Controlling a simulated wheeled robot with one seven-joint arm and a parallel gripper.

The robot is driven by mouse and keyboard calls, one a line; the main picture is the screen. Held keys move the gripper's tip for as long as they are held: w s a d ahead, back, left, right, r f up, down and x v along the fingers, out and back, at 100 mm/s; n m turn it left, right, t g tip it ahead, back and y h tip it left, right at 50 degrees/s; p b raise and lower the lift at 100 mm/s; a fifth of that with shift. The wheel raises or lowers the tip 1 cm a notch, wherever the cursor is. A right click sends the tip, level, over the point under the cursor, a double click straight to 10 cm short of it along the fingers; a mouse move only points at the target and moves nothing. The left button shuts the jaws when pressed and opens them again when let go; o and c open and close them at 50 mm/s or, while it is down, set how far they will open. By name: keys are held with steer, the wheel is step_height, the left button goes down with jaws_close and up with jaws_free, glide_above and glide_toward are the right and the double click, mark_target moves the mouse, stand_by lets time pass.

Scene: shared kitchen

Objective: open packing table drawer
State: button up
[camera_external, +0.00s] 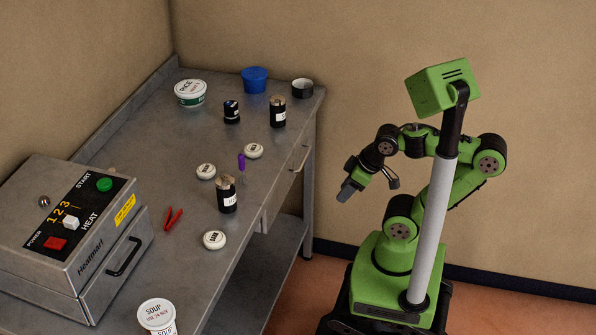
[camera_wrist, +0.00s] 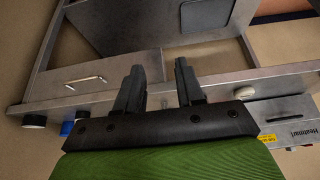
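The packing table (camera_external: 185,150) is a grey metal table along the wall. Its drawer (camera_external: 284,180) is in the side facing me, near the far end, with a thin bar handle (camera_external: 301,158). The drawer front looks flush with the table, so it appears shut. In the wrist view the drawer front (camera_wrist: 115,72) and its pale handle (camera_wrist: 85,82) are left of my fingers. My gripper (camera_external: 368,182) is in the air to the right of the table, apart from the handle. In the wrist view my gripper (camera_wrist: 159,78) has its two dark fingers spread, with nothing between them.
The tabletop holds a rice tub (camera_external: 190,92), a blue tub (camera_external: 255,79), a black jar (camera_external: 227,195), red pliers (camera_external: 173,219), a soup tub (camera_external: 157,315) and a heater box (camera_external: 70,225). A lower shelf (camera_external: 262,275) is under the table. Open floor lies between table and base.

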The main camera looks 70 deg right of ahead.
steer(key=w+d+f+m+g+y+p, duration=0.1)
steer(key=w+d+f+m+y+p, duration=0.25)
steer(key=w+d+f+m, duration=0.45)
steer(key=s+d+f+m+t+h+p, duration=0.15)
steer(key=d+m+t, duration=0.4)
steer(key=d, duration=0.55)
steer(key=s+d+f+m+t+h, duration=0.25)
steer(key=d+m+t, duration=0.3)
steer(key=d, duration=0.45)
steer(key=w+f+n+b, duration=0.1)
steer(key=w+f+b, duration=0.2)
steer(key=w, duration=1.2)
steer(key=shift+y, duration=0.25)
jaws_close()
